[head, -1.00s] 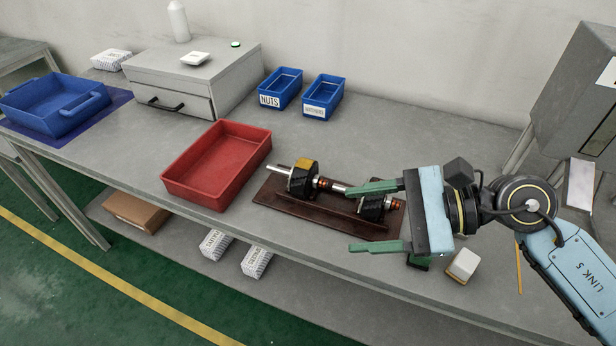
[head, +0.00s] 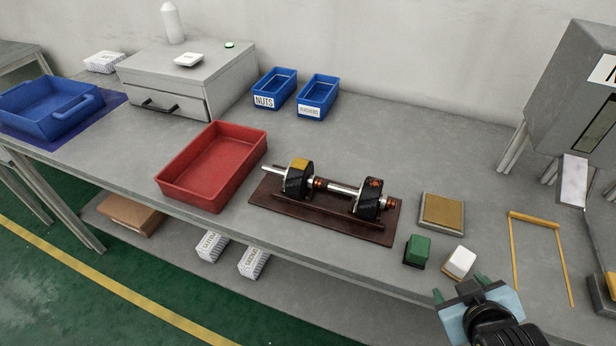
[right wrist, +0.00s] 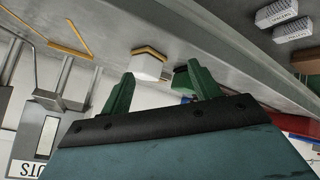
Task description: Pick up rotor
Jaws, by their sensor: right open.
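Two black rotors with metal shafts rest on a dark brown wooden stand in the head view. The left rotor (head: 298,180) has a yellow-brown patch on top; the right rotor (head: 369,199) has an orange-red mark. The stand (head: 290,208) lies on the bench right of the red tray. My right gripper (head: 462,297) is open and empty, low at the bench's front edge, to the right of and nearer than the rotors. Its green fingers (right wrist: 160,92) also show in the right wrist view, with nothing between them. My left gripper is not in view.
The red tray (head: 163,180) is left of the stand. A green block (head: 417,250), a white block (head: 459,262) and a tan-topped pad (head: 442,211) sit to its right. Blue bins (head: 316,112) stand behind. The bench between bins and stand is clear.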

